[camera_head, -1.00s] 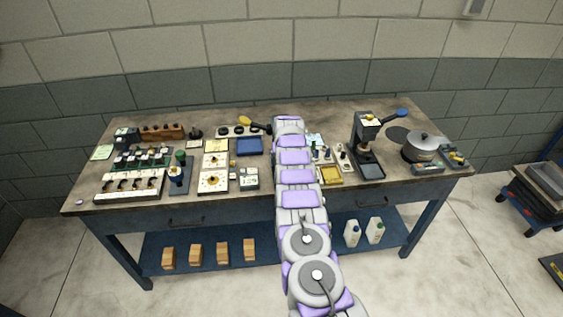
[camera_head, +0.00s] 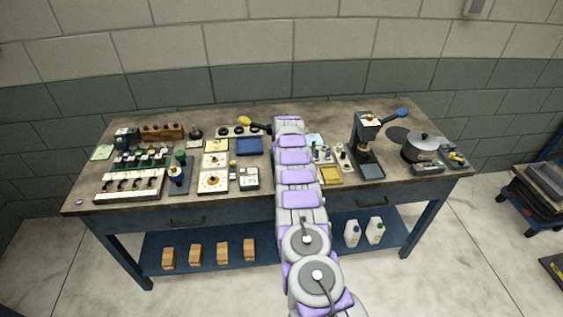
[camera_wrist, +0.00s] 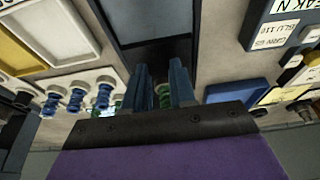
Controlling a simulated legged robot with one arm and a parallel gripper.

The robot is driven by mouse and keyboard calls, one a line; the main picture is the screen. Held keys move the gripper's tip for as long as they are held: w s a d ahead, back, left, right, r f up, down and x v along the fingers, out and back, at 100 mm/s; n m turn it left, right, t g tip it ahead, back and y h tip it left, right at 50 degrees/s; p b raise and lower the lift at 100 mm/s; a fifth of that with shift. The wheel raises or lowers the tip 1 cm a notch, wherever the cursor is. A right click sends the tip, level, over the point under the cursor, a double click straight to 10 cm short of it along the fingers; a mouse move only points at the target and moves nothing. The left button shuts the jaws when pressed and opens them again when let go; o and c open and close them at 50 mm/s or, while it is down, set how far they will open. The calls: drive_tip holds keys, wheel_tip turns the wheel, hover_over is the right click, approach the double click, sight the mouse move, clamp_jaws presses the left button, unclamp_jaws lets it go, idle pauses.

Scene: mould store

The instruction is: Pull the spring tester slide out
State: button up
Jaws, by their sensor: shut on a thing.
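In the wrist view a dark blue-grey body (camera_wrist: 150,28), which looks like the spring tester, runs up from just beyond my fingers, with a dark band along its near edge. My gripper (camera_wrist: 160,72) has its two blue fingers at that edge, shut with a gap between them. A green coil (camera_wrist: 165,96) shows in the gap. The held part looks like the tester's slide, but the fingers mostly hide it. In the head view my arm covers the gripper and the tester.
In the wrist view blue springs on white stands (camera_wrist: 77,98) and a yellow tray (camera_wrist: 15,58) lie left. A blue tray (camera_wrist: 238,94) and a labelled box (camera_wrist: 268,28) lie right. In the head view a lever press (camera_head: 364,140) and a pot (camera_head: 422,148) stand at the workbench's right.

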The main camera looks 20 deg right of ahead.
drive_tip(key=shift+s+r, duration=0.1)
drive_tip(key=shift+s+a+r, duration=0.1)
drive_tip(key=shift+s+a, duration=0.1)
drive_tip(key=shift+s, duration=0.55)
drive_tip(key=shift+s+a, duration=0.1)
drive_tip(key=shift+s, duration=0.15)
drive_tip(key=shift+s+a+p, duration=0.2)
drive_tip(key=shift+s+p, duration=0.3)
drive_tip(key=shift+s, duration=0.4)
drive_tip(key=shift+s+a+p, duration=0.3)
drive_tip(key=shift+s+p, duration=0.1)
drive_tip(key=shift+s, duration=0.55)
drive_tip(key=shift+s+a+p, duration=0.25)
drive_tip(key=shift+s+p, duration=0.15)
drive_tip(key=shift+s, duration=0.55)
